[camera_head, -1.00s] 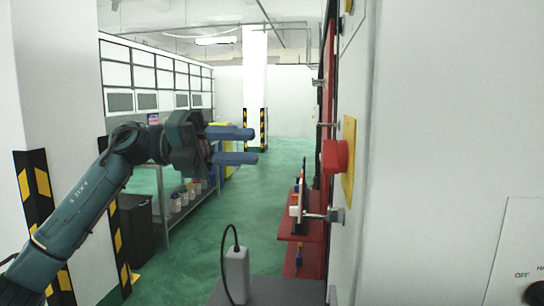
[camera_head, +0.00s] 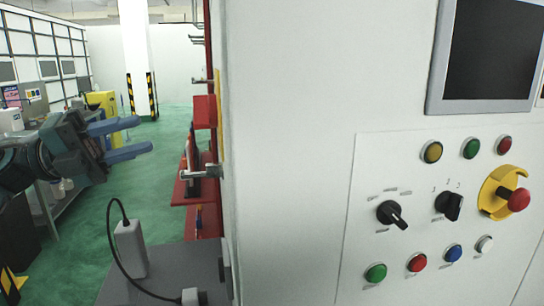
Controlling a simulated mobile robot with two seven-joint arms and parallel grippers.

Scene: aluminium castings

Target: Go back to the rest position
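My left gripper (camera_head: 132,138) shows at the left of the head view, its arm coming in from the left edge. Its two blue fingers point right and stand apart with nothing between them. It is in the air over the green floor, clear of the white cabinet. My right gripper is not in view.
A white cabinet (camera_head: 290,110) fills the right, with a control panel (camera_head: 365,160), a red emergency stop (camera_head: 519,199) and a dark screen (camera_head: 490,50). Red shelves (camera_head: 190,190) stand beyond its edge. A grey box with a cable (camera_head: 130,248) is at lower left. Green floor (camera_head: 165,150) lies open behind.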

